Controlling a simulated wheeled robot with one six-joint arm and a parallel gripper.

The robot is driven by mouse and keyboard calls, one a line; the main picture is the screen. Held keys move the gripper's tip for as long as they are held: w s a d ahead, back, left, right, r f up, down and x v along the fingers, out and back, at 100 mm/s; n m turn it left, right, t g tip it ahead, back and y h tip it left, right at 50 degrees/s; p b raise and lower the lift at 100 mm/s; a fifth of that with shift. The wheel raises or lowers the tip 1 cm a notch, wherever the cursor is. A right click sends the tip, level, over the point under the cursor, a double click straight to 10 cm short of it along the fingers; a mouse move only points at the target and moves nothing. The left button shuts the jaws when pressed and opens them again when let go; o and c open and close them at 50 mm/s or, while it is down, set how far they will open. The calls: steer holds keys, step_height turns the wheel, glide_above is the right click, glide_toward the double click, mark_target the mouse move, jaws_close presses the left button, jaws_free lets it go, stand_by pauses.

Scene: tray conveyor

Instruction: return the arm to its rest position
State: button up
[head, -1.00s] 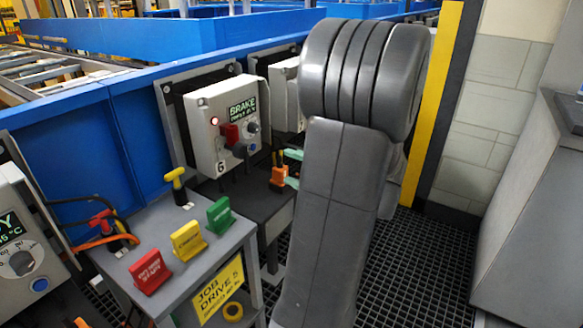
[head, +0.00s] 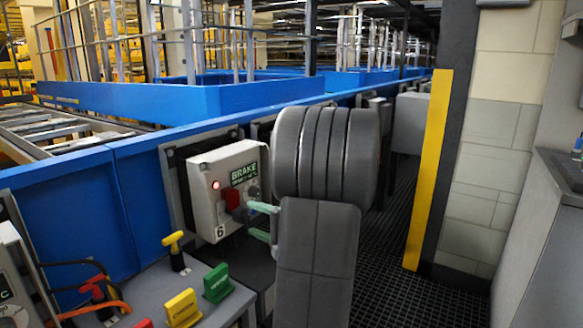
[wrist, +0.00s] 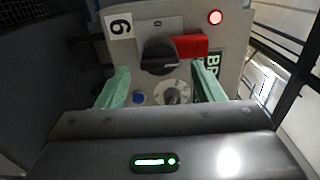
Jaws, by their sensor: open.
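My gripper (head: 262,222) shows its pale green fingers just left of my grey arm in the head view, in front of the lower right of the grey brake box (head: 205,185). In the wrist view my gripper (wrist: 160,72) has its two green fingers wide apart with nothing held between them.
A grey stand (head: 205,300) at lower left carries yellow and green tags (head: 217,283) and a yellow-handled plug (head: 175,250). A blue conveyor wall (head: 130,165) runs behind. A yellow post (head: 428,170) stands right. Dark grating floor (head: 395,260) is open between.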

steer(key=shift+x, duration=1.25)
steer(key=p+v, duration=0.1)
steer(key=v, duration=1.3)
steer(key=b+x, duration=0.1)
steer(key=x, duration=1.3)
steer(key=shift+a, duration=0.2)
steer(key=n+p, duration=0.1)
steer(key=n, duration=0.3)
steer(key=n+p, duration=0.1)
steer(key=n, duration=0.4)
steer(key=n+p, duration=0.1)
steer(key=n, duration=0.3)
steer(key=shift+s+d+r, duration=0.15)
steer(key=shift+r, duration=0.2)
steer(key=n+p, duration=0.3)
steer(key=shift+n+p, duration=0.3)
steer(key=shift+p, duration=0.1)
